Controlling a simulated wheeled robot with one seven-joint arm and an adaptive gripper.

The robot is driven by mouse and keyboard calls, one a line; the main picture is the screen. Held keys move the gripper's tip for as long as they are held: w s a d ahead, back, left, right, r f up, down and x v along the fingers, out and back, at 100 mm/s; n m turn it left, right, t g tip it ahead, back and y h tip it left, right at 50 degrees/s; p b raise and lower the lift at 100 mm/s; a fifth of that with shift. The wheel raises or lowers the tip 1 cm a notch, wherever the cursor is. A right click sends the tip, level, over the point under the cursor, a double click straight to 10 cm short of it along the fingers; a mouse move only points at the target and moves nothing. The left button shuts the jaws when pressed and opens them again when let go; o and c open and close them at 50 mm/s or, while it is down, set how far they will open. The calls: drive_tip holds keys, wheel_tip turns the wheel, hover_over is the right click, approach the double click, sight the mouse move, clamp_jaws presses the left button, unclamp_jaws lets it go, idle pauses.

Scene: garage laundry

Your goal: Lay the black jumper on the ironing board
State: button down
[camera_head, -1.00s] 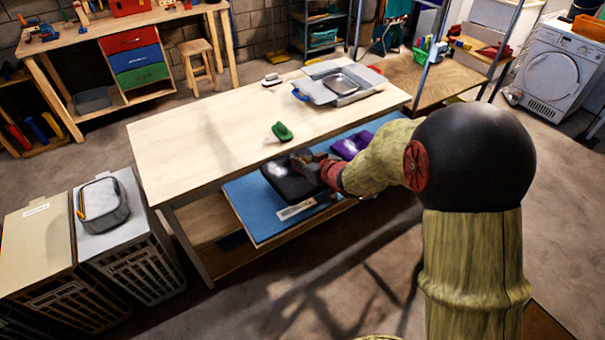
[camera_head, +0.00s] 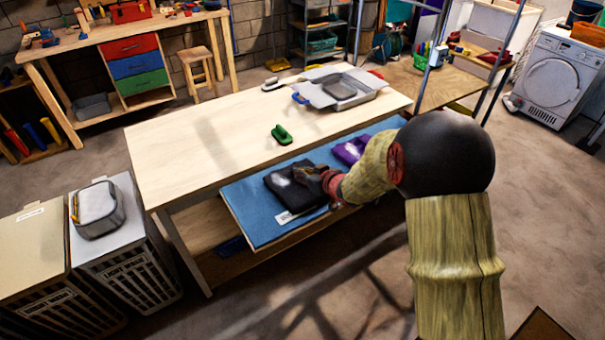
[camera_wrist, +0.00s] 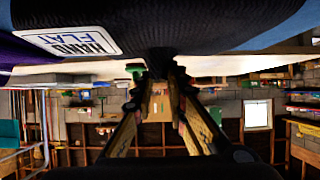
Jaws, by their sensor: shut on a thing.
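The black jumper (camera_head: 284,194) is folded into a flat dark pad over the blue panel (camera_head: 248,222); I cannot tell whether it rests on it or is slightly raised. My gripper (camera_head: 314,176) is shut on its right side. In the wrist view the gripper's fingertips (camera_wrist: 157,66) meet the edge of the dark cloth (camera_wrist: 215,22), which fills the top of the picture. A white label (camera_wrist: 75,41) reading "HAND FLAT" shows beside the cloth. I cannot make out a separate ironing board; the blue panel has no visible legs.
A purple folded item (camera_head: 350,150) lies on the blue panel behind my gripper. The pale wooden table (camera_head: 200,145) carries a green iron-shaped object (camera_head: 281,134) and a grey tray (camera_head: 340,88). Laundry bins (camera_head: 120,250) stand at the left. The floor at right is open.

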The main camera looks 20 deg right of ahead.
drive_tip(key=shift+f, duration=0.1)
drive_tip(key=c, duration=1.8)
unclamp_jaws()
drive_tip(key=shift+o, duration=0.2)
